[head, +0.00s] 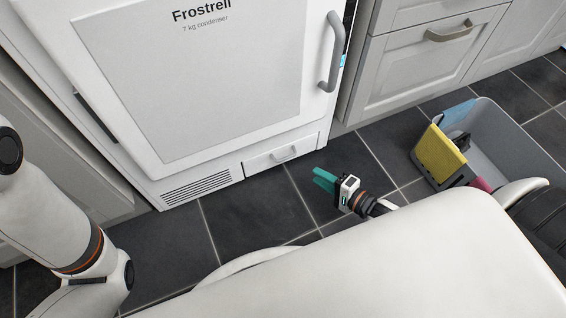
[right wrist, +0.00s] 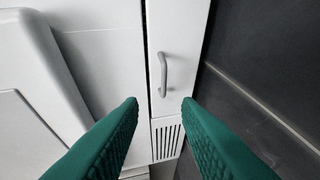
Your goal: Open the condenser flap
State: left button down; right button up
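The condenser flap (head: 264,160) is a small white panel low on the front of the white Frostrell dryer (head: 200,80). It looks shut, flush with the base. Its small grey bar handle (head: 286,155) is on its face. In the right wrist view the flap (right wrist: 187,48) and its handle (right wrist: 163,75) show ahead, beyond the fingertips. My right gripper (head: 319,175) has teal fingers and is above the floor, just right of and in front of the flap, apart from it. In the right wrist view the gripper (right wrist: 160,101) is open and empty. My left gripper is out of view.
A vent grille (head: 196,188) is left of the flap. The big dryer door above it is closed, with a grey handle (head: 332,52). A grey bin (head: 530,145) with a yellow item (head: 441,155) stands on the right. Dark tiled floor in front of the flap is clear.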

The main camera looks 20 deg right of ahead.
aim_at(284, 159)
jog(key=b+x, duration=0.7)
jog(key=x, duration=0.5)
jog(key=shift+f, duration=0.4)
grip_shut()
